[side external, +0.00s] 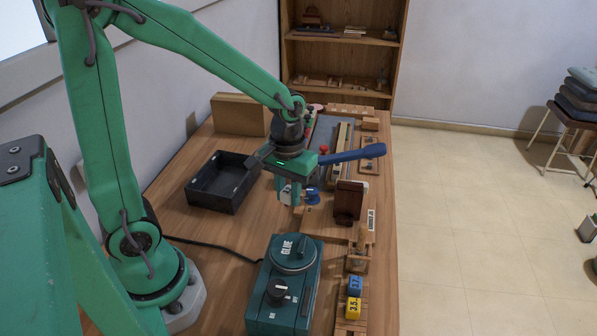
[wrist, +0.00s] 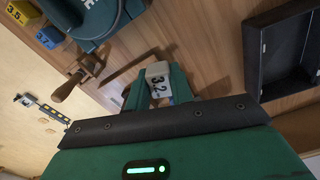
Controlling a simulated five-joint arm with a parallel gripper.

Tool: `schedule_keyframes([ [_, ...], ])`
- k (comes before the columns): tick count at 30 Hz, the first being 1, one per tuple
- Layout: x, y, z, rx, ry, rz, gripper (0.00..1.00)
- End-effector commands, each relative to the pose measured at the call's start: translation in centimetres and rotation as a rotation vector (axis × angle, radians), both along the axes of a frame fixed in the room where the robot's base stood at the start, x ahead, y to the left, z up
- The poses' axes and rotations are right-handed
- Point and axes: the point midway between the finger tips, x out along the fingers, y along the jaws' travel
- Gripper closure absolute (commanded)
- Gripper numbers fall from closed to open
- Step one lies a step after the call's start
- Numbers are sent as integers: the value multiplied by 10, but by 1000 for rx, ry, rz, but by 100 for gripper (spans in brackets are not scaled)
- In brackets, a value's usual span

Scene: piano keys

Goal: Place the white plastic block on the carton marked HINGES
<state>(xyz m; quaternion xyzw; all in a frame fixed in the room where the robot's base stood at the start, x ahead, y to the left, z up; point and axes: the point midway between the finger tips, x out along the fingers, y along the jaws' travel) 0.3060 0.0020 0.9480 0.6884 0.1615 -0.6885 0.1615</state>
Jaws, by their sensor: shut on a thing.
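The white plastic block (wrist: 158,78), marked 3.2, sits between my gripper's two teal fingers (wrist: 160,88) in the wrist view. My gripper is shut on it. In the side view my gripper (side external: 290,198) points down over the middle of the wooden table, between the black tray and the dark red-brown block; the white block is mostly hidden by the fingers there. A plain tan box (side external: 240,114) stands at the table's back left. I can read no HINGES marking on it, and no carton with that word is legible in either view.
The black open tray (side external: 222,181) lies left of my gripper. A teal glue pot (side external: 285,290) stands in front. The dark red-brown block (side external: 348,202) is close on the right. Blue and yellow numbered blocks (side external: 354,296) sit at the front right. Bare table (side external: 215,235) shows at the left.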

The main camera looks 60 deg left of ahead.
Motion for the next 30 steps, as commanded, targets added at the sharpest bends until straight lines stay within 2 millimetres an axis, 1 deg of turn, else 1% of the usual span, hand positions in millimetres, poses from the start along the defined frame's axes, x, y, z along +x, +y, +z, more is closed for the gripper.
schedule_keyframes([
  [8,1,0,0,0,0,-2,100],
  [11,4,0,2,0,0,-14,100],
  [14,11,0,6,0,-2,-39,100],
  [20,35,0,23,0,-3,-140,100],
  [27,70,-1,50,0,-3,-306,100],
  [30,81,-2,60,1,-2,-367,100],
])
